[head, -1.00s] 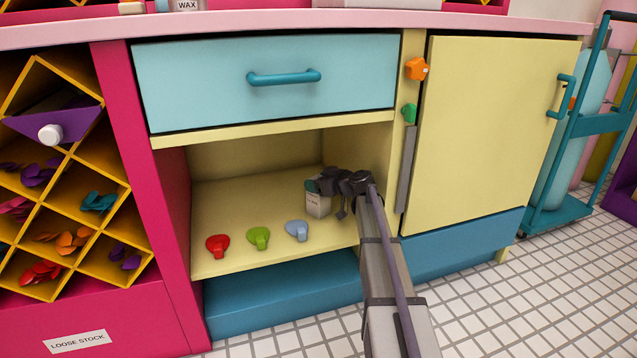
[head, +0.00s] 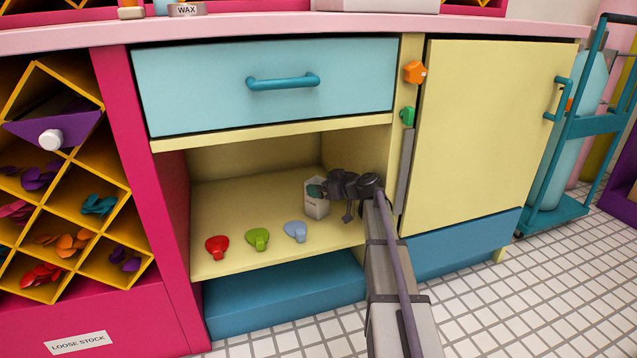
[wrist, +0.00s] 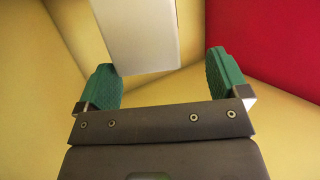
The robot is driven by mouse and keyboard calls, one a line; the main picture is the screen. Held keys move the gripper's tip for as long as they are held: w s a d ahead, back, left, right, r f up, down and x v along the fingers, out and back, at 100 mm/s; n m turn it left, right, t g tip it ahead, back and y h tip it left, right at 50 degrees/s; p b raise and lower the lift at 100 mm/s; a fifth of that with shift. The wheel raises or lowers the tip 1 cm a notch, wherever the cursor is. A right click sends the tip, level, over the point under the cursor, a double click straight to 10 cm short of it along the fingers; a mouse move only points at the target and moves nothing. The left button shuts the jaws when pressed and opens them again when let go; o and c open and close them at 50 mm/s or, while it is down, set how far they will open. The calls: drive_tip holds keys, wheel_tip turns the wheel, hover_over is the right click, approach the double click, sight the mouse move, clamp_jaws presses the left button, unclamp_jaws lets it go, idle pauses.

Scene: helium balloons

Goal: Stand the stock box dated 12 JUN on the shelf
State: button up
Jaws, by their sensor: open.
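A small white box (head: 317,204) stands upright on the pale yellow shelf (head: 235,198) in the open cupboard, towards its right side. It has faint marks on its front; I cannot read a date on it in the head view. My gripper (head: 318,191) is open at the box's upper right in the head view. In the wrist view the white box (wrist: 138,36) is ahead of the green fingertips (wrist: 168,85), nearer the left one. The fingers are not closed on it. The box's far end runs out of the wrist view.
Red (head: 217,246), green (head: 257,239) and light blue (head: 296,231) balloon-shaped pieces lie along the shelf's front edge. A blue drawer (head: 265,85) is above, and a yellow door (head: 475,150) is right. The shelf's left part is clear behind the pieces.

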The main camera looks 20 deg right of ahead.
drive_tip(key=s+d, duration=0.1)
drive_tip(key=s, duration=1.1)
drive_tip(key=shift+s+d+r, duration=0.2)
drive_tip(key=shift+s+r, duration=0.15)
drive_tip(key=shift+r, duration=0.1)
